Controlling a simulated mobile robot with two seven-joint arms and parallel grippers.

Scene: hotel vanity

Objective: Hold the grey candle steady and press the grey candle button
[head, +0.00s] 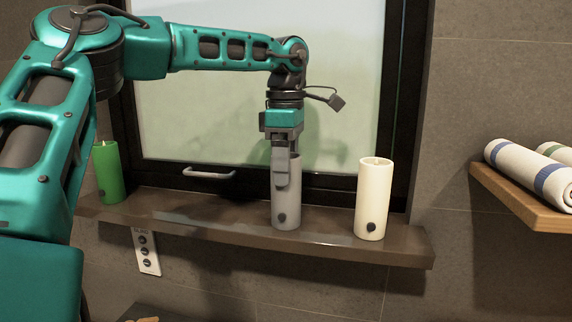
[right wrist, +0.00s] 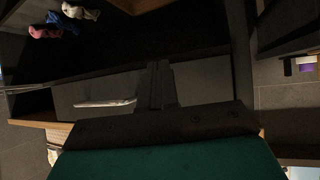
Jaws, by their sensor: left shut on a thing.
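The grey candle (head: 287,207) stands upright on the brown ledge below the window in the head view. A small dark round button (head: 281,218) is on its front, low down and uncovered. My left gripper (head: 281,180) comes down from above and is shut on the grey candle's upper part. One finger lies across the candle's front and hides part of its top. My right gripper (right wrist: 161,85) shows only in the right wrist view. Its dark fingers appear together with nothing between them, and no candle is in that view.
A green candle (head: 108,172) stands at the left and a cream candle (head: 373,200) at the right on the ledge (head: 330,240). A window handle (head: 208,173) is behind. A wooden shelf (head: 535,210) holds rolled towels (head: 530,168). An outlet plate (head: 146,252) is below the ledge.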

